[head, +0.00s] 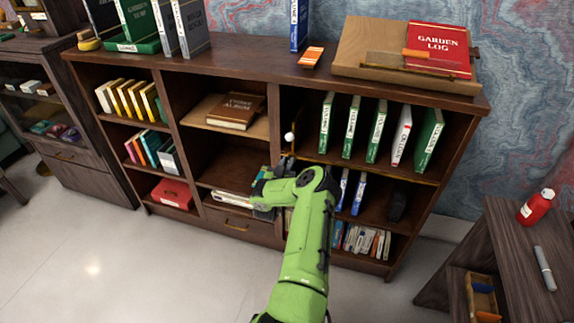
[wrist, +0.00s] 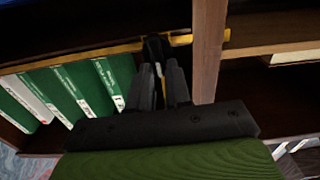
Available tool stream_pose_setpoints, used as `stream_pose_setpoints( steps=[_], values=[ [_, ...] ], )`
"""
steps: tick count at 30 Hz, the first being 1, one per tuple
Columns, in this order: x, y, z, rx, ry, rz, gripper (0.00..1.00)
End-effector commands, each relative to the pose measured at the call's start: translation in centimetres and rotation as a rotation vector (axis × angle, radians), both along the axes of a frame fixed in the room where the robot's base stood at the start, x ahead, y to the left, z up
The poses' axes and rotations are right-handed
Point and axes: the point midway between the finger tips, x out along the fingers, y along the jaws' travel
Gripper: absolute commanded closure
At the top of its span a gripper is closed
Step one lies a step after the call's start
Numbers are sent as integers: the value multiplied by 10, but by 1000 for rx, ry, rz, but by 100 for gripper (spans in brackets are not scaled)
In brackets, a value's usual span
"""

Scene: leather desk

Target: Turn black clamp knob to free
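A black clamp knob (wrist: 156,47) sits on a yellow rail (wrist: 110,50) beside a wooden upright in the wrist view. My gripper (wrist: 161,70) points straight at it, with the two dark fingers a small gap apart and their tips at the knob. I cannot tell whether the fingers are pressed on the knob or only around it. In the head view my gripper (head: 285,166) reaches the bookcase at the divider between the middle and right columns. My green arm and wrist hide part of the middle column, and the knob is not clear there.
Green and white binders (head: 376,130) stand in the right column above the rail. A small white ball (head: 289,137) shows near the divider. Blue books (head: 359,193) stand below. A dark side table (head: 515,235) with a red bottle (head: 536,207) is at the right. The floor at left is clear.

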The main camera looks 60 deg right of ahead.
Motion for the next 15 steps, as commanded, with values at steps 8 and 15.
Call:
stream_pose_setpoints(
  steps=[8,15],
  values=[
    [0,0,0,0,1,0,100],
    [1,1,1,-5,39,1,100]
  ],
)
